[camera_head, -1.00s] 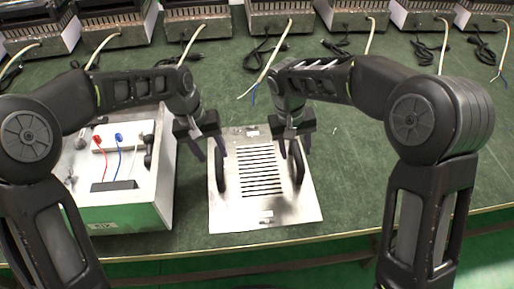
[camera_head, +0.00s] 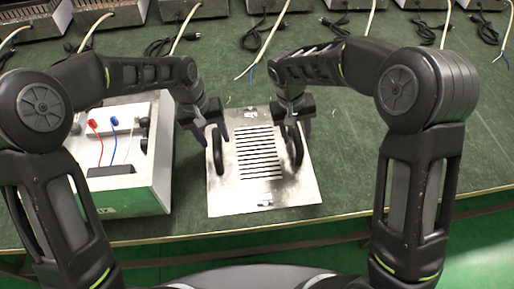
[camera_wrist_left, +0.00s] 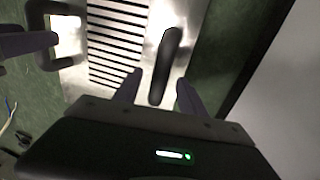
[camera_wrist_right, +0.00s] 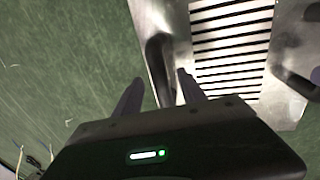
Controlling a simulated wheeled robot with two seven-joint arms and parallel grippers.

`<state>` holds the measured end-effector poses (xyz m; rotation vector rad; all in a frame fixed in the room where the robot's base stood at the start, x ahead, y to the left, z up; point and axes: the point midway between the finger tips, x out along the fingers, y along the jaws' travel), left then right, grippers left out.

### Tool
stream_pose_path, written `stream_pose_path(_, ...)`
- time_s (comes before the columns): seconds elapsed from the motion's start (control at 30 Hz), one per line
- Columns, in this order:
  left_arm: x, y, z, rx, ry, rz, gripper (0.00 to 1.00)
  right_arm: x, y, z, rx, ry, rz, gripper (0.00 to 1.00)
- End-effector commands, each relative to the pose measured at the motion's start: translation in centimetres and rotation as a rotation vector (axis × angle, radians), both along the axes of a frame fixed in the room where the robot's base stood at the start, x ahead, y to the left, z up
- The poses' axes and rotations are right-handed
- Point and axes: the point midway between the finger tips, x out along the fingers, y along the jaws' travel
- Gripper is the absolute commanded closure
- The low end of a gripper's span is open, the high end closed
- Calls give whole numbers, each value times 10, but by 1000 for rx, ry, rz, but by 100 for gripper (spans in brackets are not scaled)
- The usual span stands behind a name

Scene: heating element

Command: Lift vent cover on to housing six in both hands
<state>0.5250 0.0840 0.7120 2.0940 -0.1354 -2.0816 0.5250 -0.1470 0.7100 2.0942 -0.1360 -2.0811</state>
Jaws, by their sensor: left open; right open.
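The vent cover (camera_head: 262,195), a flat metal plate with dark slots and two black handles, lies on the green table. My left gripper (camera_head: 210,140) is open at its left handle (camera_head: 219,150). In the left wrist view the open fingers (camera_wrist_left: 157,88) stand on either side of that handle's near end (camera_wrist_left: 166,60). My right gripper (camera_head: 294,130) is open at the right handle (camera_head: 297,150). In the right wrist view the open fingers (camera_wrist_right: 162,85) are on both sides of that handle (camera_wrist_right: 160,60). The housing (camera_head: 128,212), an open white box with a green front, stands left of the cover.
Red and blue wired connectors (camera_head: 93,125) show inside the housing. Several metal units with cables (camera_head: 262,45) line the back of the table. The table right of the cover is clear. The front table edge (camera_head: 330,218) runs close below the cover.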

Motion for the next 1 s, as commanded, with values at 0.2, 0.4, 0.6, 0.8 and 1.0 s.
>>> stream_pose_path(0.2, 0, -5, -24, 1, 2, -1, 51, 0, -5, -24, 0, 1, -1, 52)
stream_pose_path(0.4, 0, -5, -28, 0, -1, -1, 51, 0, -6, -28, 0, 0, -1, 52)
stream_pose_path(0.6, 0, -5, -28, 0, -1, -1, 55, 0, -6, -28, 0, 0, -1, 55)
stream_pose_path(0.8, 0, -6, -28, 0, -1, 0, 71, 0, -6, -28, 0, 0, 0, 72)
stream_pose_path(1.0, 0, -6, -28, 0, -1, 0, 87, 0, -6, -28, 0, 0, 0, 88)
